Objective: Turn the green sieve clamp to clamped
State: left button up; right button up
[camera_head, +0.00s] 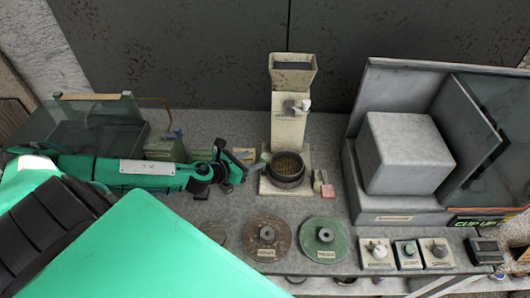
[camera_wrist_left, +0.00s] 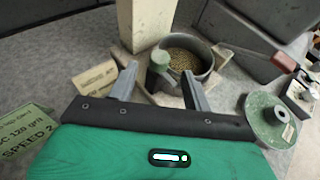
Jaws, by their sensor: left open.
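In the head view the cup (camera_head: 287,172) stands at the foot of a pale column; the clamp is hard to make out there. My left gripper (camera_head: 245,167) reaches in from the left, just left of the cup. In the wrist view its open fingers (camera_wrist_left: 160,74) stand on either side of the clamp, with gaps showing; contact cannot be told. My right gripper is not in view.
The pale column (camera_head: 289,120) rises behind the cup. A brown disc (camera_head: 267,239) and a green disc (camera_head: 325,241) lie in front. A grey block (camera_head: 405,152) stands in a housing at right, with several knobs (camera_head: 408,254) below. A small reddish block (camera_head: 327,190) sits right of the cup.

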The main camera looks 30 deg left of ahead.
aim_at(264, 156)
pick_arm(q)
jog(key=shift+p+x, duration=0.45)
jog(key=shift+x, duration=0.75)
jog(key=p+x, duration=0.1)
jog(key=x, duration=0.3)
jog(key=shift+w+d, duration=0.15)
jog(key=shift+w, duration=0.1)
jog(key=shift+w+f, duration=0.1)
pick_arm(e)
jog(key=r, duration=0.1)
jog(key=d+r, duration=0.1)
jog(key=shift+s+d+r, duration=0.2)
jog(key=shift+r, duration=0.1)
